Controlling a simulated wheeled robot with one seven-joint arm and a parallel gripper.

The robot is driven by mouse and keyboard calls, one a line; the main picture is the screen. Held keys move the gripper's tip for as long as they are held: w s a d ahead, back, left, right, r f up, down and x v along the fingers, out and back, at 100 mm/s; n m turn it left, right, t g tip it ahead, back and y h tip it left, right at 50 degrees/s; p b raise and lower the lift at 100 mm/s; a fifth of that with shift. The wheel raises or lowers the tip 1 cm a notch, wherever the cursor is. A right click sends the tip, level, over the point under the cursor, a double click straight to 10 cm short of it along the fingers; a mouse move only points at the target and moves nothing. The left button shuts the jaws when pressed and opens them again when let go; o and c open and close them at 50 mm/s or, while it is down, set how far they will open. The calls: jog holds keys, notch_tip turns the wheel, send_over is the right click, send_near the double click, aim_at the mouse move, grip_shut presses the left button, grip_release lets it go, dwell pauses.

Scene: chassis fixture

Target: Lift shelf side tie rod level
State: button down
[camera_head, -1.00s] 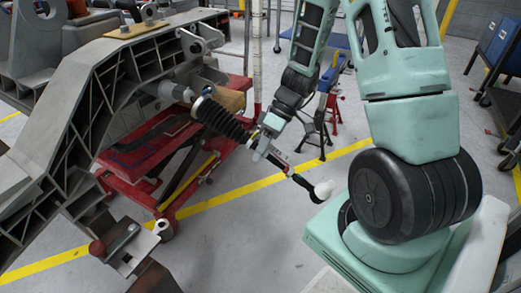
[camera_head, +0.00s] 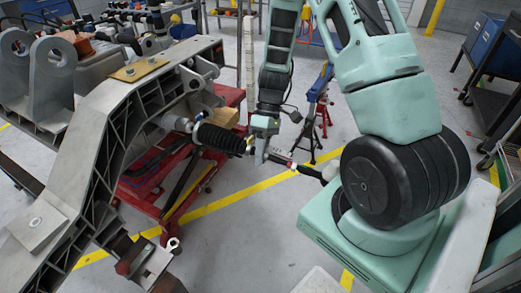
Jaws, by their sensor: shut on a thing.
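The tie rod (camera_head: 305,170) sticks out to the right from the grey chassis fixture (camera_head: 108,118). Its black ribbed boot (camera_head: 221,138) is at the chassis end, and a pale rounded end (camera_head: 331,170) is at the outer right, close to my base. The rod slopes gently down to the right. My gripper (camera_head: 262,152) comes down from above and is shut on the tie rod just right of the boot. The finger contact is small and partly hidden.
A red lift table (camera_head: 165,180) with a wooden block (camera_head: 221,117) stands under the chassis. A blue and red stand (camera_head: 318,110) is behind my gripper. A blue cart (camera_head: 490,48) is at the far right. Grey floor with yellow lines is open below the rod.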

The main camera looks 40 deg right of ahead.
jog(key=shift+w+r+p, duration=0.1)
jog(key=shift+r+p, duration=0.2)
jog(key=shift+r, duration=0.3)
jog(key=c, duration=1.4)
grip_release()
jog(key=shift+c, duration=0.2)
jog(key=p+v, duration=0.1)
jog(key=v, duration=1.6)
jog(key=shift+w, duration=0.25)
